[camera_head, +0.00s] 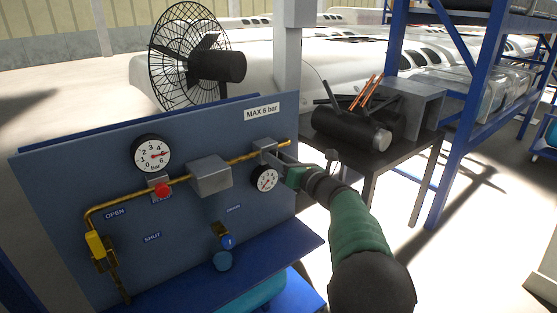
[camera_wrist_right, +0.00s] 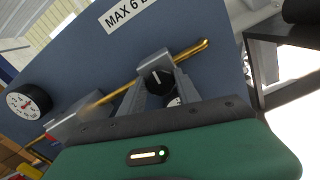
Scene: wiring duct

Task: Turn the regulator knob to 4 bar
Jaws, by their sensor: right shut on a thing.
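The regulator is a grey block (camera_head: 265,146) on the brass pipe at the right end of the blue panel. Its black knob (camera_wrist_right: 157,79) with a white mark shows in the right wrist view, between my fingers. My right gripper (camera_head: 283,166) is shut on the knob; it also shows in the right wrist view (camera_wrist_right: 157,88). The gripper hides the knob in the head view. A small round gauge (camera_head: 264,178) sits just below the regulator. The larger bar gauge (camera_head: 152,154) at the upper left has its needle pointing right. My left gripper is out of view.
The blue panel (camera_head: 190,235) carries a red button (camera_head: 162,190), a yellow valve handle (camera_head: 95,245), a grey box (camera_head: 210,175) and a blue knob (camera_head: 222,260). A "MAX 6 bar" sign (camera_head: 262,111) sits above the regulator. A dark table (camera_head: 375,155) stands behind right.

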